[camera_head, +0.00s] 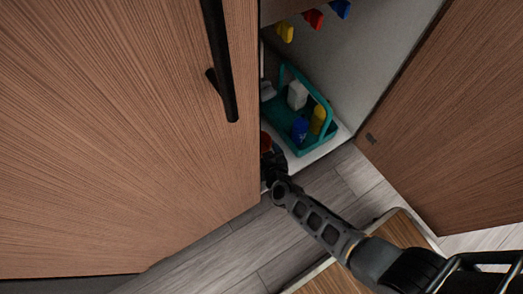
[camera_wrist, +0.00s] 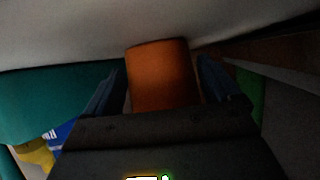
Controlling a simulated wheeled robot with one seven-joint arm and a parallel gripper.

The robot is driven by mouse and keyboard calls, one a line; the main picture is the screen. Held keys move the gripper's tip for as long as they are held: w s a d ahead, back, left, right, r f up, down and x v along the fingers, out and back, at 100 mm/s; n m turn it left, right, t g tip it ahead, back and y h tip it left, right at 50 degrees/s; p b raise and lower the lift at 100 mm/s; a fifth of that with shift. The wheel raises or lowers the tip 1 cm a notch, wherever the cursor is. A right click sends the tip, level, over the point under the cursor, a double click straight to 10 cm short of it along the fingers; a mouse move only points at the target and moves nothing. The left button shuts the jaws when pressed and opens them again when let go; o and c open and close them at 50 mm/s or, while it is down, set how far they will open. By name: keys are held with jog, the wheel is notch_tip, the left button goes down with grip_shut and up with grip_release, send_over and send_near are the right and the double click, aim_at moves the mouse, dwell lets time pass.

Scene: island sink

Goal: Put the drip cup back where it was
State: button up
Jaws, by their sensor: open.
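An orange cup (camera_wrist: 160,76), which looks like the drip cup, stands between the two dark fingers of my gripper (camera_wrist: 167,82) in the wrist view. The fingers are apart, one on each side of the cup, with a gap showing on at least the right side. In the head view my gripper (camera_head: 274,162) reaches into the open cabinet near its floor. Only a small orange-red part of the cup (camera_head: 265,141) shows there, beside the cabinet door edge. The cup's far side and base are hidden.
A teal caddy (camera_head: 326,141) with several bottles stands on the cabinet floor (camera_head: 325,148) behind my gripper. A cabinet door (camera_head: 130,130) covers the left, and another open door (camera_head: 455,130) is at right. Red, yellow and blue items hang above. Wooden floor (camera_head: 215,247) lies in front.

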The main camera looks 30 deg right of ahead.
jog(key=p+v, duration=0.5)
jog(key=v, duration=0.5)
jog(key=shift+s+r, duration=0.2)
jog(key=shift+v, duration=0.75)
jog(key=shift+s, duration=0.1)
